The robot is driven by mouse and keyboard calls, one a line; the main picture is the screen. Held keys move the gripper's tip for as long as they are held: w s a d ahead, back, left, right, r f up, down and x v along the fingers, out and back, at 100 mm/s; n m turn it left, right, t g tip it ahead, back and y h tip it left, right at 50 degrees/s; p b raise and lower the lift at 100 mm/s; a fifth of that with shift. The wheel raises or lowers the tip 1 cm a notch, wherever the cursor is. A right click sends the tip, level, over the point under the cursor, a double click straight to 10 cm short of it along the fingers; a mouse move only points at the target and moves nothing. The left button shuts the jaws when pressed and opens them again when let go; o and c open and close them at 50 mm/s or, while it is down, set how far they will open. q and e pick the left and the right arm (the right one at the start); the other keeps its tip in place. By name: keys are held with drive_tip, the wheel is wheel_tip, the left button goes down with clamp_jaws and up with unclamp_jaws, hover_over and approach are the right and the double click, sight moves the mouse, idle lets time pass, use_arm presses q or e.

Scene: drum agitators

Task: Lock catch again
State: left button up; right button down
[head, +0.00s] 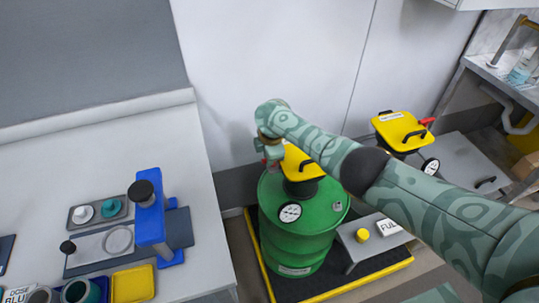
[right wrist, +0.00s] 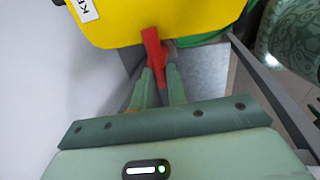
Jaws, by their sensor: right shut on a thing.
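A green drum (head: 297,238) stands upright with a yellow agitator cover (head: 303,163) on top. The red catch (right wrist: 152,45) sits at the edge of the yellow cover (right wrist: 190,18) in the right wrist view. My right gripper (right wrist: 160,74) is shut on the red catch, its two fingers on either side of it. In the head view my right gripper (head: 271,156) is at the left side of the cover, and the catch is mostly hidden there by the gripper. My left gripper is not in view.
A second yellow cover (head: 403,129) with a red catch (head: 427,121) stands to the right. A white table (head: 150,135) with a blue press (head: 151,218) is on the left. A wall is close behind.

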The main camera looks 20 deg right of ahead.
drive_tip(key=shift+f, duration=0.1)
idle(0.4)
drive_tip(key=c, duration=1.4)
unclamp_jaws()
drive_tip(key=shift+r, duration=0.2)
drive_tip(key=s+r+p, duration=0.1)
drive_tip(key=r+p, duration=0.2)
drive_tip(key=r, duration=0.2)
drive_tip(key=s+r+p, duration=0.1)
drive_tip(key=r+p, duration=0.3)
drive_tip(key=r, duration=0.1)
drive_tip(key=s+r+p, duration=0.1)
drive_tip(key=r+p, duration=0.2)
drive_tip(key=r, duration=0.2)
drive_tip(key=shift+r, duration=0.35)
